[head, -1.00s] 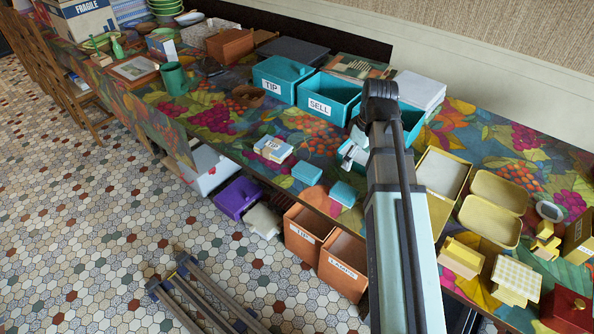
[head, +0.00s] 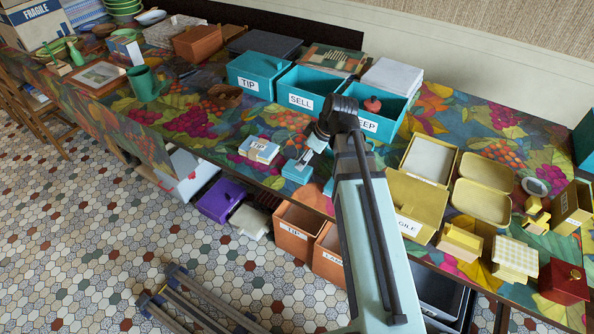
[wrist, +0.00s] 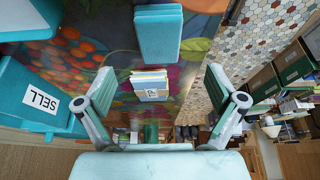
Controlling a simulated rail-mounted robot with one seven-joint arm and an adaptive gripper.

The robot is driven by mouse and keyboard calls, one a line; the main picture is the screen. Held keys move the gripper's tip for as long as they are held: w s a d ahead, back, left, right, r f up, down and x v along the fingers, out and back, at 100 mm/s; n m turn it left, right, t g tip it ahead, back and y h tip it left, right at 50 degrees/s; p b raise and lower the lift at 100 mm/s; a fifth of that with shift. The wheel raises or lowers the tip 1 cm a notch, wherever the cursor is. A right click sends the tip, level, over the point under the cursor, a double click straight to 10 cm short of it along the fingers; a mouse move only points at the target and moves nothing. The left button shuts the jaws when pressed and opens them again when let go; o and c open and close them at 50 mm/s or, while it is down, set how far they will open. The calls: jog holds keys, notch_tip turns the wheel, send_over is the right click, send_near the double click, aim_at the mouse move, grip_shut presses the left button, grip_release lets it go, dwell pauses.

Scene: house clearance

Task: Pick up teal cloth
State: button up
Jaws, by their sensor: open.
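A folded teal cloth (head: 297,173) lies on the patterned table near its front edge. In the wrist view a layered teal bundle (wrist: 158,35), which looks like folded cloth, shows beyond the fingertips at the top. A second teal piece (head: 329,187) lies just right of the first in the head view, mostly hidden by my arm. My gripper (head: 310,150) is above the table close to the first teal cloth; its fingers (wrist: 160,88) are spread wide and empty in the wrist view. I cannot tell its exact height above the cloth.
A stack of papers or booklets (head: 259,150) marked TIP lies left of the cloth. Teal boxes labelled TIP (head: 249,84), SELL (head: 301,102) and KEEP (head: 367,125) stand behind. Yellow boxes (head: 414,205) stand to the right. Orange bins (head: 293,232) sit below the front edge.

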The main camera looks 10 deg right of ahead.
aim_at(297, 171)
jog(key=shift+p+x, duration=0.7)
jog(key=shift+x, duration=3.2)
jog(key=shift+w+a+f, duration=0.25)
jog(key=shift+a+f, duration=0.05)
jog(key=shift+f, duration=0.05)
jog(key=shift+f, duration=0.25)
jog(key=c, duration=1.1)
